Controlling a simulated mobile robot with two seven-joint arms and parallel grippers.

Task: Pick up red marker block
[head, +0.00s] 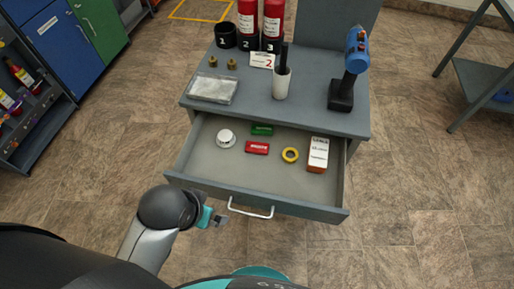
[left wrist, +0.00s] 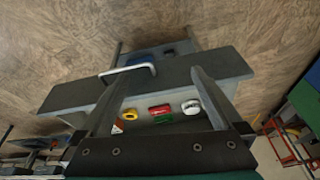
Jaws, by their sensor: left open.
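The red marker block (head: 257,147) lies flat in the open drawer, just in front of a green block (head: 262,129). It also shows in the left wrist view (left wrist: 161,110), between my two fingers but farther off. My left gripper (head: 214,218) is outside the drawer, near its front panel and left of the handle. Its fingers are open and empty in the left wrist view (left wrist: 154,74). My right gripper does not show.
The drawer (head: 205,169) also holds a white round detector (head: 226,138), a yellow ring (head: 290,155) and a white-and-orange box (head: 318,153). Its front panel and handle (head: 250,212) stand nearest my gripper. The worktop above carries a drill (head: 349,70) and a cup (head: 282,84).

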